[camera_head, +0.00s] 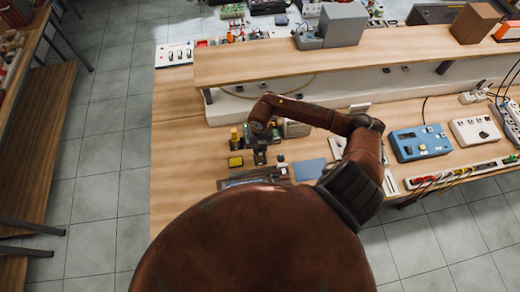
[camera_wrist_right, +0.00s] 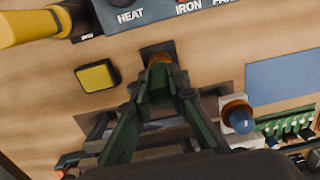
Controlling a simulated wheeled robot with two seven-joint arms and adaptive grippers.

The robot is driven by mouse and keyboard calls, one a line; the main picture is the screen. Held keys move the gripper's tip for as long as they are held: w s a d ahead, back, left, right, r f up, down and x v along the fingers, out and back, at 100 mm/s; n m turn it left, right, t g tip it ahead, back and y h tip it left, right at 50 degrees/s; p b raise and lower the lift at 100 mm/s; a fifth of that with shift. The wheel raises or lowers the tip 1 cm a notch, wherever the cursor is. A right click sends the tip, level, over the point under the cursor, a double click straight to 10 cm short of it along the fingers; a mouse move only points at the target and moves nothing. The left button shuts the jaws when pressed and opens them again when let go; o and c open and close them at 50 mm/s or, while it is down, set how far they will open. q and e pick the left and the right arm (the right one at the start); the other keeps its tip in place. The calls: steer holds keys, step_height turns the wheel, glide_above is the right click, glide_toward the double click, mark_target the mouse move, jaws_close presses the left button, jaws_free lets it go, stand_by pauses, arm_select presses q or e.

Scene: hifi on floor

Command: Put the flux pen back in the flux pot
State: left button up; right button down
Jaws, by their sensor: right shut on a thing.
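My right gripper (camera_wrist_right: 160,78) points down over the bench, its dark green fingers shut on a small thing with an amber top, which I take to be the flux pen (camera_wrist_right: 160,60). The fingers hide most of it, and a dark square patch lies just beyond. In the head view my right gripper (camera_head: 260,156) is low over the bench, beside the yellow pad. A small pot-like piece with an amber ring and blue top (camera_wrist_right: 238,114) stands to its right on a pale base; I cannot tell whether this is the flux pot. My left gripper is out of view.
A yellow pad (camera_wrist_right: 97,76) lies left of the gripper. The soldering station (camera_wrist_right: 150,14) and a yellow iron handle (camera_wrist_right: 28,25) are beyond it. A blue mat (camera_wrist_right: 285,78) and a green circuit board (camera_wrist_right: 290,122) lie to the right. A raised shelf (camera_head: 330,58) runs behind.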

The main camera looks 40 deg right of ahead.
steer(key=c, duration=1.8)
jaws_free()
steer(key=shift+o, duration=0.6)
steer(key=o, duration=0.5)
steer(key=shift+c, duration=0.2)
steer(key=shift+r, duration=0.1)
steer(key=shift+r+p, duration=2.35)
steer(key=shift+r, duration=1.15)
steer(key=shift+s+f, duration=0.1)
